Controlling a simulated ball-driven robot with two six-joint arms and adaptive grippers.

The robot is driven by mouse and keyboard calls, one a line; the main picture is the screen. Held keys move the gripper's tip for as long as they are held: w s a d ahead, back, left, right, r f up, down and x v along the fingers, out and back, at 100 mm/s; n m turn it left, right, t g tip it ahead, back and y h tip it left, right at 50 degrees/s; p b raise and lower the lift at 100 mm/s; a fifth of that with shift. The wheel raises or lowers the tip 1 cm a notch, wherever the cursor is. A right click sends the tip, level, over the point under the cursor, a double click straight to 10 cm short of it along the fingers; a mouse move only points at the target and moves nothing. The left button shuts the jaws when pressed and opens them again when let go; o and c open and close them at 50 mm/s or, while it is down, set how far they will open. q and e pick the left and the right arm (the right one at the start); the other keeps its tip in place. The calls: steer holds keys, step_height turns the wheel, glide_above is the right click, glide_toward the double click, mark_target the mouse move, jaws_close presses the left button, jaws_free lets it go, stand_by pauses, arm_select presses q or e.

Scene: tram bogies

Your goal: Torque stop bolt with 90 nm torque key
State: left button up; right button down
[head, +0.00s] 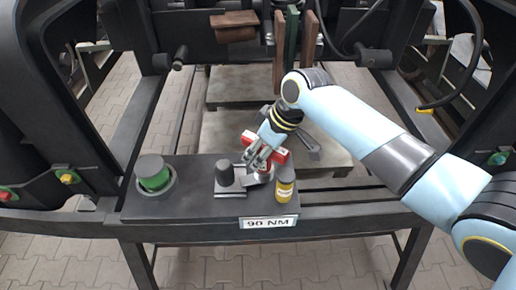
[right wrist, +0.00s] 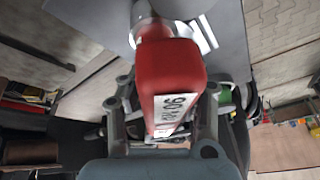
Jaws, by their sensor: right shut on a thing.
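The 90 Nm torque key has a red body (head: 279,156) with a white label that begins with "90" in the right wrist view (right wrist: 172,70). My right gripper (head: 258,160) is shut on the red body, one finger on each side of it. The key is over the right part of a dark bench top (head: 200,206), by a grey metal holder; I cannot tell whether it touches the holder. A "90 NM" sign (head: 267,222) is on the bench's front edge. I cannot make out the stop bolt. My left gripper is not in view.
On the bench stand a yellow bottle (head: 285,185) close right of the key, a dark knob-like piece (head: 224,173) to its left, and a green cylinder with a grey top (head: 154,174) farther left. Dark bogie frames (head: 70,90) rise on both sides. Brown and dark green bars hang behind.

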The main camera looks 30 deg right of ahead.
steer(key=shift+m, duration=0.3)
steer(key=shift+p, duration=0.3)
steer(key=shift+d+r+m+p, duration=0.1)
steer(key=shift+r+m+p, duration=0.05)
steer(key=shift+m+p, duration=0.3)
steer(key=shift+d+m+t+h+p, duration=0.1)
steer(key=shift+m+t+h+p, duration=0.25)
steer(key=shift+m+p, duration=0.2)
